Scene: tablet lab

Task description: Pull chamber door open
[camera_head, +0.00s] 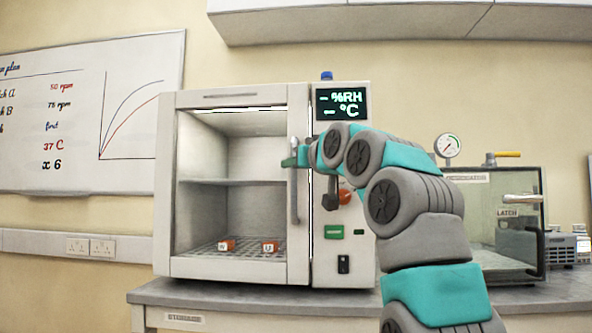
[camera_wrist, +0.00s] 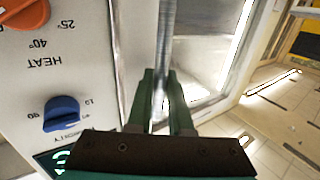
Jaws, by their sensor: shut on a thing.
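The chamber (camera_head: 345,215) is a pale cabinet with a windowed door (camera_head: 299,265) on its left part. The door looks shut or very nearly so; a thin dark line runs along its right edge. Its upright grey bar handle (camera_head: 294,205) is on the door's right side. My gripper (camera_head: 291,160) is shut on the upper part of the handle. In the wrist view the green fingers of my gripper (camera_wrist: 161,100) stand on both sides of the handle (camera_wrist: 166,40). Part of the handle is hidden by the fingers.
A blue knob (camera_wrist: 62,113) and an orange knob (camera_wrist: 25,12) sit beside the door. A glass desiccator (camera_head: 500,250) stands right on the bench (camera_head: 230,298).

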